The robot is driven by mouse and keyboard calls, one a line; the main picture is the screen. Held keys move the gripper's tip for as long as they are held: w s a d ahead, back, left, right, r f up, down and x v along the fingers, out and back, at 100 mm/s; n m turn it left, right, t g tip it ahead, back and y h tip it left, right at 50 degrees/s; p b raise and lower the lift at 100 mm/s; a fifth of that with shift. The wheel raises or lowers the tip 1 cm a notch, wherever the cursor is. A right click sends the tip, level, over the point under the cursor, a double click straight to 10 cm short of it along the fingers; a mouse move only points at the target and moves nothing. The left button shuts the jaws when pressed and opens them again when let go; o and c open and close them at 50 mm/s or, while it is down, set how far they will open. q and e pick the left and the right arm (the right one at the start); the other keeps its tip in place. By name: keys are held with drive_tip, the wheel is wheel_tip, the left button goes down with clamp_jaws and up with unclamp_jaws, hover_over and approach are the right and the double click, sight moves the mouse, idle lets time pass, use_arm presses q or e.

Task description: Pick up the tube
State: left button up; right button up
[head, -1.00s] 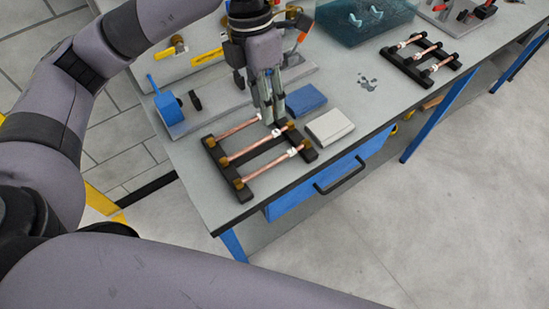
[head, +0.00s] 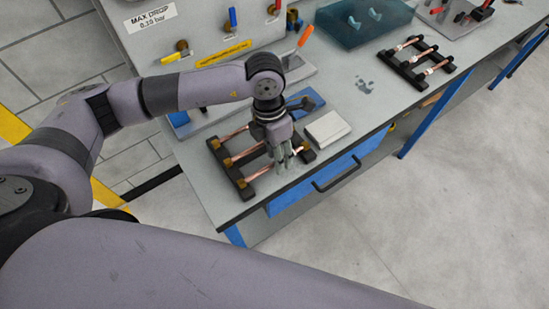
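Copper tubes lie across a black rack (head: 240,181) near the front edge of the workbench. The front tube (head: 260,173) has its left end with a brass fitting on the rack; its right part is partly hidden by my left gripper. The middle tube (head: 247,154) and the back tube (head: 234,134) lie behind it. My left gripper (head: 287,165) points down at the right part of the front tube, with its fingertips close to it. I cannot tell whether the fingers touch or enclose the tube. My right gripper is not in view.
A panel with valves (head: 200,45) stands at the back left. A second rack (head: 418,62) with tubes and a teal bin (head: 363,22) are farther right.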

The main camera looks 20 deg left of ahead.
use_arm(q)
drive_tip(key=shift+f, duration=0.2)
drive_tip(key=shift+c, duration=0.6)
clamp_jaws()
